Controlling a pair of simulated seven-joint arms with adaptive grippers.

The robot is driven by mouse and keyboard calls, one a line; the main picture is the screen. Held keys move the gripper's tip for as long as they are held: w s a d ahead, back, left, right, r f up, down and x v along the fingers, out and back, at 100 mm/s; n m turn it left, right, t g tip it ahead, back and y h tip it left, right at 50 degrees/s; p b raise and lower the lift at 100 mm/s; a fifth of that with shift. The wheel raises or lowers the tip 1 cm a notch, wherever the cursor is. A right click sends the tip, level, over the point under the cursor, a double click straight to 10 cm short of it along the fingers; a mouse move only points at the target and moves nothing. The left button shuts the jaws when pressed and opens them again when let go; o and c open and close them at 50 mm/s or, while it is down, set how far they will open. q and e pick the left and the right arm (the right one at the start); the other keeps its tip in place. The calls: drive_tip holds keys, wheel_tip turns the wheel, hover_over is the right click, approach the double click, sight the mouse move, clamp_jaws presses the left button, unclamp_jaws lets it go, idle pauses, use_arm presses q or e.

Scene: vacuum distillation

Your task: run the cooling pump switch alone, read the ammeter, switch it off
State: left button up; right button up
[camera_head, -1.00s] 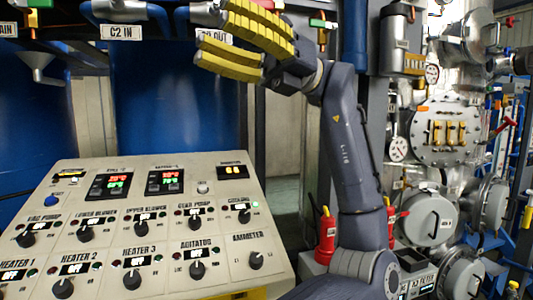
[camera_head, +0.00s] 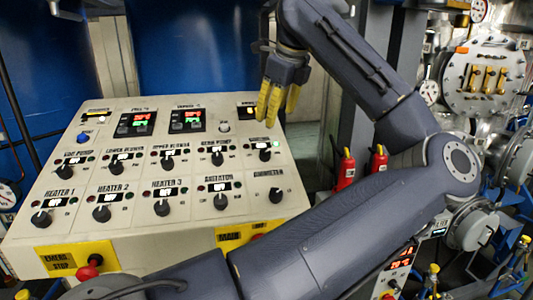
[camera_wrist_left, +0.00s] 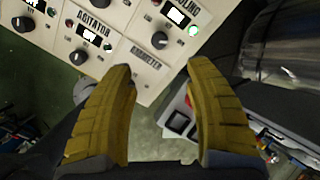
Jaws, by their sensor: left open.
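The cooling switch (camera_head: 264,155) is a black knob at the right end of the panel's upper knob row. A green lamp beside it is lit, and its small display is too small to read. Its label and green lamp also show in the wrist view (camera_wrist_left: 159,40). The ammeter knob (camera_head: 276,196) sits below it. My right gripper is not in view.
The sloped panel (camera_head: 60,232) carries several other knobs with small displays, the heater ones reading OFF. A red emergency stop (camera_head: 88,268) is at its front left. Red extinguisher-like bottles (camera_head: 346,170) and metal vessels stand to the right. Blue columns stand behind.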

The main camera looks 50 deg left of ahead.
sight(265, 151)
use_arm(q)
drive_tip(key=x, duration=1.5)
drive_tip(key=shift+s, duration=0.1)
clamp_jaws()
